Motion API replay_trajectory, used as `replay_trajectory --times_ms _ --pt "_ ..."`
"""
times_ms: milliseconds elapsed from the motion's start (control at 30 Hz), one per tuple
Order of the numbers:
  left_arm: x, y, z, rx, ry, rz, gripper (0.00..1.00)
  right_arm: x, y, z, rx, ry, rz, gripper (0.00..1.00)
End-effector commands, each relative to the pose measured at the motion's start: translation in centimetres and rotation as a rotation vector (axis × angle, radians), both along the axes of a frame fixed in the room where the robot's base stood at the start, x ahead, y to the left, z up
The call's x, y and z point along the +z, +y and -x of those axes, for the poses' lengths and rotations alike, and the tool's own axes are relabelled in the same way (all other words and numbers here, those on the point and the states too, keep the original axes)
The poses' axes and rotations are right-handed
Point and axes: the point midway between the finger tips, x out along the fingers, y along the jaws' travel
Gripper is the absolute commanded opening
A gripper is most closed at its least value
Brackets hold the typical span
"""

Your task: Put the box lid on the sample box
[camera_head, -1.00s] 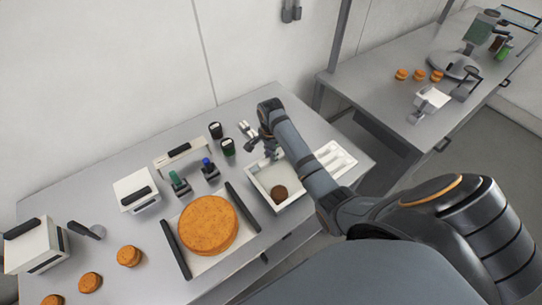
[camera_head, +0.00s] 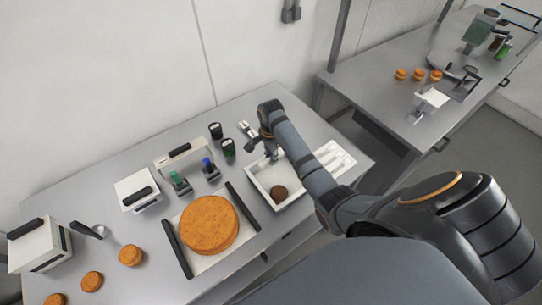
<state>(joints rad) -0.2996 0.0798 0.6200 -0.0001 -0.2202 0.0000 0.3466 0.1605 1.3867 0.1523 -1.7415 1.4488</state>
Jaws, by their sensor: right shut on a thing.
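A white open box (camera_head: 263,197) stands near the front right of the near table, with a small dark brown round inside it. I cannot tell for sure which thing is the sample box or its lid. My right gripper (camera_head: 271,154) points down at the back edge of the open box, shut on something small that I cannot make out. My left gripper is not in view.
A large orange round (camera_head: 210,224) lies on a white board with dark side rails. Small orange rounds (camera_head: 131,255) lie at the front left, near a bigger white box (camera_head: 38,250). A white compartment tray (camera_head: 337,156) lies right of my forearm.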

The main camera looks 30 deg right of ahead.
Motion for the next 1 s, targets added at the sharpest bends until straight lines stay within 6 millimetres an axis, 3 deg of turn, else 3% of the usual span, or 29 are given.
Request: replay_trajectory --times_ms 467,500,667,900,1000 --pt "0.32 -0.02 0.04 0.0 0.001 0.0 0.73 -0.42 0.01 -0.02 0.0 -0.001 0.0 0.0" --pt "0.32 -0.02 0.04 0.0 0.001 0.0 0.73 -0.47 0.01 -0.02 0.0 -0.001 0.0 0.19" --pt "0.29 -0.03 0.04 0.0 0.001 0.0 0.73 -0.49 0.01 -0.01 0.0 0.0 0.0 0.41" --pt "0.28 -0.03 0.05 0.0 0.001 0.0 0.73 -0.49 0.01 -0.01 0.0 0.0 0.0 0.45" --pt "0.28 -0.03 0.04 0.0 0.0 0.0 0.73 -0.5 0.01 0.0 0.0 0.0 0.0 0.57"
